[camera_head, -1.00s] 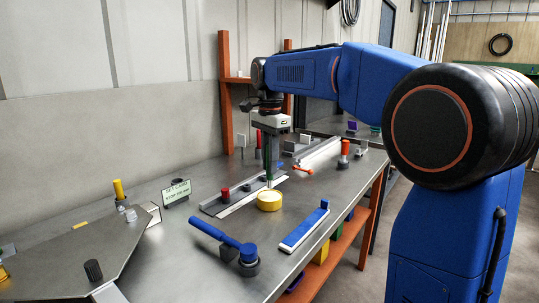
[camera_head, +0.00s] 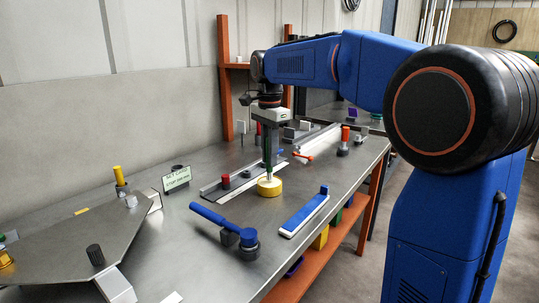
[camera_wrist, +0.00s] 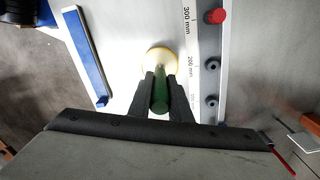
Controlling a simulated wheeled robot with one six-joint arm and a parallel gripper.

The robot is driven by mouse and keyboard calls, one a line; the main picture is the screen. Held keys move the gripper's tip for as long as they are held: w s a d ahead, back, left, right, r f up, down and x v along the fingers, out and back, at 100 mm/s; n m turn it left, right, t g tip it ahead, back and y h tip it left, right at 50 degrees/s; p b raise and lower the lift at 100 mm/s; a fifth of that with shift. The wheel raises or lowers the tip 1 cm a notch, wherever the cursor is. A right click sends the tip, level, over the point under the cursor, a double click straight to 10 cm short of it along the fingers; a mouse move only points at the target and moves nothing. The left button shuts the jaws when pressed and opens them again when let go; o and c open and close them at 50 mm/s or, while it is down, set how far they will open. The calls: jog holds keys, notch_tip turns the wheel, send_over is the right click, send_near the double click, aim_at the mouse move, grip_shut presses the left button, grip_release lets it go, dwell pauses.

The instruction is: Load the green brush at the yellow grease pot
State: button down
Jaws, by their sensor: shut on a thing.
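The yellow grease pot (camera_head: 270,188) stands on the steel bench, near the middle of the head view. It also shows in the wrist view (camera_wrist: 161,59), pale and round. My gripper (camera_head: 268,148) is above the pot and shut on the green brush (camera_head: 268,170), which hangs roughly upright. In the wrist view the two dark fingers of my gripper (camera_wrist: 160,88) flank the green handle (camera_wrist: 160,98). The brush's lower end is at the pot's top; its bristles are hidden, so I cannot tell how deep they are.
A steel rule (camera_wrist: 193,45) with a red knob (camera_head: 225,181) lies beside the pot. A blue-handled tool (camera_head: 223,222) and a blue and white strip (camera_head: 304,215) lie in front. A small sign (camera_head: 176,179) stands to the left.

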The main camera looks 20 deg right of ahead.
jog(key=shift+f, duration=0.6)
dwell(1.6)
jog(key=shift+r, duration=0.1)
jog(key=shift+r, duration=3.4)
